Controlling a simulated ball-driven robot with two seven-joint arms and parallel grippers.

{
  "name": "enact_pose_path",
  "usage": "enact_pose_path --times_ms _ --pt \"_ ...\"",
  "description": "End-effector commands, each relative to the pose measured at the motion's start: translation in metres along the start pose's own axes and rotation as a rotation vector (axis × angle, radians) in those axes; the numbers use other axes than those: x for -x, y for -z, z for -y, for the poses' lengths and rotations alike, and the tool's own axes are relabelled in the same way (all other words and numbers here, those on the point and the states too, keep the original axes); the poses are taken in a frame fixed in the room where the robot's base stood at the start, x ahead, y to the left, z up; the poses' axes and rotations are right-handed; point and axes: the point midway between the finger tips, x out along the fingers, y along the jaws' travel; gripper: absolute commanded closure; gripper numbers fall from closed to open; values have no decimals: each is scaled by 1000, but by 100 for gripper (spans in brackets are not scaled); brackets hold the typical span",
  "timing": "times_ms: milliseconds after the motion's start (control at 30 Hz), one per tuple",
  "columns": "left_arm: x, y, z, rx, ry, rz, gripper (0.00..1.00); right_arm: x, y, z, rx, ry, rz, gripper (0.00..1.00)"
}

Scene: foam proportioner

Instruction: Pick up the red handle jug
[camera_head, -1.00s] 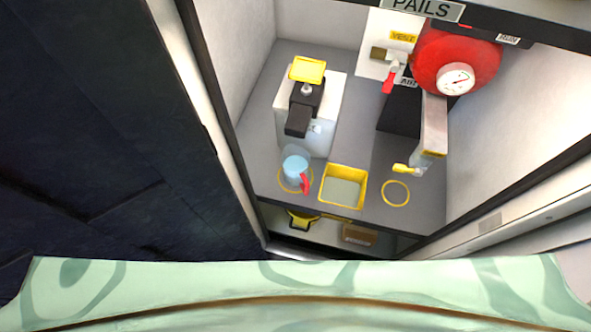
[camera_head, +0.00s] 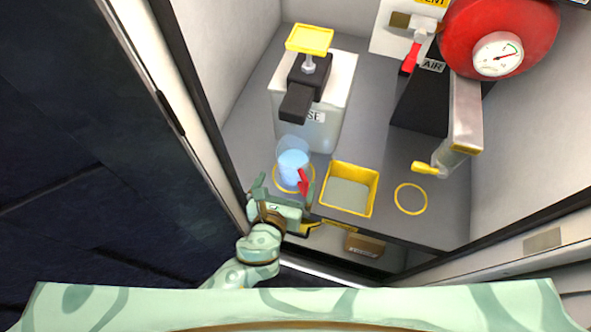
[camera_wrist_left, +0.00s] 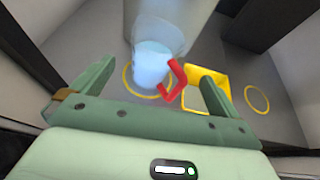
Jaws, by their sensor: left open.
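The red handle jug (camera_head: 292,164) is a clear cup with light-blue contents, standing upright on the yellow ring at the left front of the grey shelf. Its red handle (camera_head: 303,181) faces the front right. My left gripper (camera_head: 283,190) is open just in front of the jug. In the left wrist view the jug (camera_wrist_left: 154,62) and its handle (camera_wrist_left: 174,82) show ahead, between and beyond the two spread fingers (camera_wrist_left: 150,82). The fingers do not appear to touch it. My right gripper is not in view.
A yellow-rimmed square basin (camera_head: 374,190) is right of the jug, with an empty yellow ring (camera_head: 411,199) beyond. A white container with a black pump (camera_head: 306,86) stands behind. A red tank with a gauge (camera_head: 499,53) and a spout (camera_head: 464,120) are at right. Cabinet walls flank the shelf.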

Motion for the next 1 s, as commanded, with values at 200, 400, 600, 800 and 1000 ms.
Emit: enact_pose_path --times_ms 200,400,600,800,1000 --pt "-37 3 0 3 1 -3 0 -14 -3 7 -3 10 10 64" --pt "-56 0 -4 3 -1 -2 0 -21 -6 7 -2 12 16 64" --pt "-87 -2 -7 5 1 -4 0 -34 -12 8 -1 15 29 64" --pt "-93 -5 -7 5 1 -3 0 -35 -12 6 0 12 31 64" --pt "-93 -5 -7 5 1 -3 28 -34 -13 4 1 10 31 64"
